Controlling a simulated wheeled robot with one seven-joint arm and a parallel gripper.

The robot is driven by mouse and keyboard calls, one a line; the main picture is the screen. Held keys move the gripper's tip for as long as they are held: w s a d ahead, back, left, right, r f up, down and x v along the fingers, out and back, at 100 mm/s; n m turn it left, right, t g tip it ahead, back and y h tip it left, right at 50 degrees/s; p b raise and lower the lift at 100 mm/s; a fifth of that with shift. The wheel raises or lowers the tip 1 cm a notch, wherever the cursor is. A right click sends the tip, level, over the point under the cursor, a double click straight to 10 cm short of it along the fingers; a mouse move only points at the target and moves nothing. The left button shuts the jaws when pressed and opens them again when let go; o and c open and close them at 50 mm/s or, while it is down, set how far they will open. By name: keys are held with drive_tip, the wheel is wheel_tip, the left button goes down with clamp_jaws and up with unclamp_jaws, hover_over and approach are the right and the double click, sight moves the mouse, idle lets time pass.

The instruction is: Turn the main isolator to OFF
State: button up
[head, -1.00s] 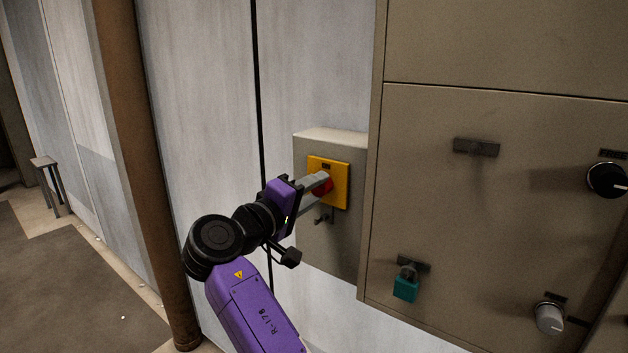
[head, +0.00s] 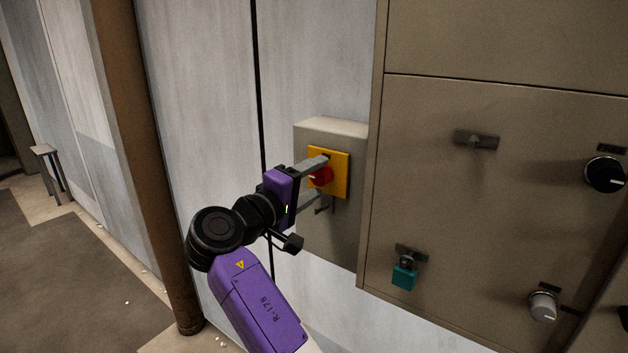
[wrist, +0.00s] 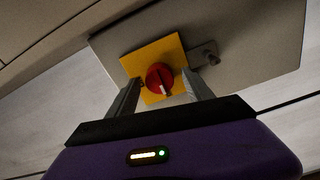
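The main isolator is a red rotary knob (head: 321,176) on a yellow square plate (head: 342,180), fixed to a grey box (head: 345,232) on the wall. In the wrist view the knob (wrist: 158,76) shows a pale mark on its lower side; no lettering is readable. My gripper (head: 325,176) is open, with one finger above the knob and the other below it in the head view. In the wrist view the fingers (wrist: 162,92) stand apart on either side, with a visible gap to the knob. The upper finger hides part of the plate.
A small metal latch (head: 325,207) sits below the plate, close to the lower finger. The large beige cabinet (head: 470,215) stands to the right, carrying a teal padlock (head: 404,276), a black knob (head: 604,175) and a grey knob (head: 543,307). A brown pipe (head: 140,150) runs down the left.

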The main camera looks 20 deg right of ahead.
drive_tip(key=b+v, duration=0.2)
drive_tip(key=v, duration=0.5)
drive_tip(key=shift+s+a, duration=0.25)
drive_tip(key=shift+w+a+r, duration=0.1)
idle(0.4)
